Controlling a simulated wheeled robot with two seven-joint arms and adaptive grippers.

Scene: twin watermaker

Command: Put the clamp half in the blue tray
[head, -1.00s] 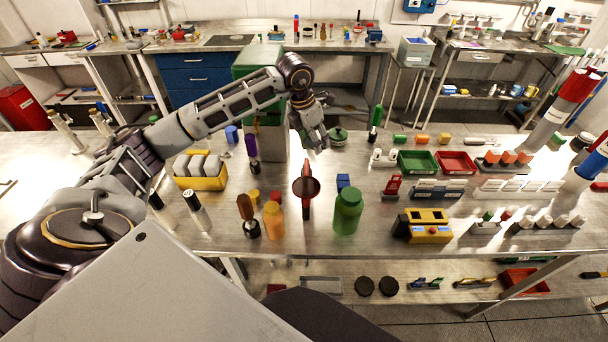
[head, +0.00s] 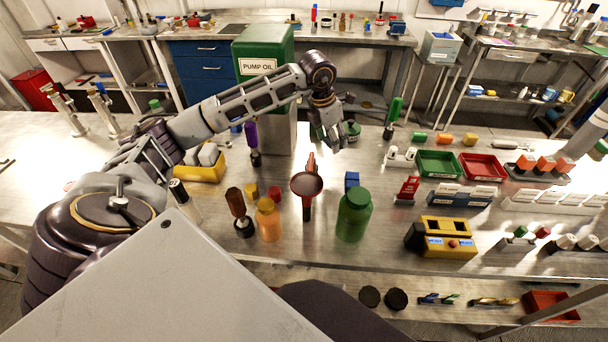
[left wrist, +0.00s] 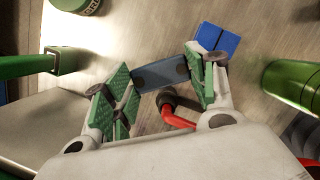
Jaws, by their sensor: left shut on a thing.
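My left gripper (head: 328,138) hangs over the metal bench, right of the pump oil container. In the left wrist view its green-padded fingers (left wrist: 160,82) are shut on a dark blue-grey bar-like piece (left wrist: 160,73), apparently the clamp half. The piece spans the gap between the pads. In the head view the fingers hide it. A small bright blue block (head: 352,180) stands on the bench nearer to me; a blue object, apparently the same one, shows in the left wrist view (left wrist: 217,39). I cannot pick out a blue tray with certainty. My right gripper is not in view.
A red funnel-like item (head: 307,184), a green bottle (head: 354,215) and an orange bottle (head: 268,220) stand in front of the gripper. The pump oil container (head: 264,65) stands to its left. Green (head: 438,176) and red (head: 483,178) trays lie to the right.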

